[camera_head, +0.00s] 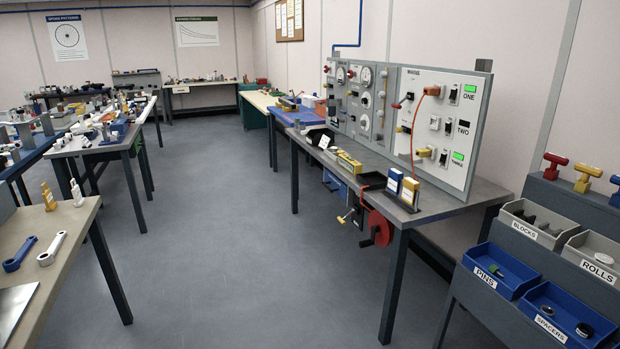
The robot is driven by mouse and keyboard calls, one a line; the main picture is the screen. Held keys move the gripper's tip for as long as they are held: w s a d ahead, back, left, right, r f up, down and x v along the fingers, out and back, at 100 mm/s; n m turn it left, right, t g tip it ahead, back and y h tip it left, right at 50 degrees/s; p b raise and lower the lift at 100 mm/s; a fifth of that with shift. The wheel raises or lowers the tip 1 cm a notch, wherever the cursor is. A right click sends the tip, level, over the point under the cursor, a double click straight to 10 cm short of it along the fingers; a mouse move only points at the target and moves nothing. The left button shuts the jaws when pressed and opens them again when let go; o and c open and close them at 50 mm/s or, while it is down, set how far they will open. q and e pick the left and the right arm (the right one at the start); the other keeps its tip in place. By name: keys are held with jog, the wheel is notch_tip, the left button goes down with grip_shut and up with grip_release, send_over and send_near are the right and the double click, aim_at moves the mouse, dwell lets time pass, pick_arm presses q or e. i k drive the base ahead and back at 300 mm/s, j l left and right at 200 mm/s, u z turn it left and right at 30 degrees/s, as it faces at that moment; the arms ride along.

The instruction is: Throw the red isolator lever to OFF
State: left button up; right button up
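A white panel headed MAINS (437,125) stands upright at the back of a grey bench on the right. A lever with a red knob (397,105) sticks out from its upper left part. It is small here, and I cannot read an ON or OFF mark beside it. Another small red knob (326,69) sits at the left edge of the farther gauge panel (362,97). I cannot tell from the picture which of the two is the isolator lever. Neither of my grippers is in view.
An orange plug (432,91) trails a cord down the MAINS panel. A bin rack (535,250) stands front right. The grey floor (230,200) is clear.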

aim_at(397, 106)
jog(key=i+j+z, duration=0.1)
jog(key=i, duration=0.4)
jog(key=i+j+z, duration=0.15)
jog(key=i, duration=0.35)
jog(key=i+j+z, duration=0.6)
jog(key=i+l+u, duration=0.1)
jog(key=l, duration=0.2)
jog(key=i+l+u, duration=0.2)
jog(key=l, duration=0.45)
jog(key=i+l+u, duration=0.1)
jog(key=l, duration=0.25)
jog(key=i, duration=0.1)
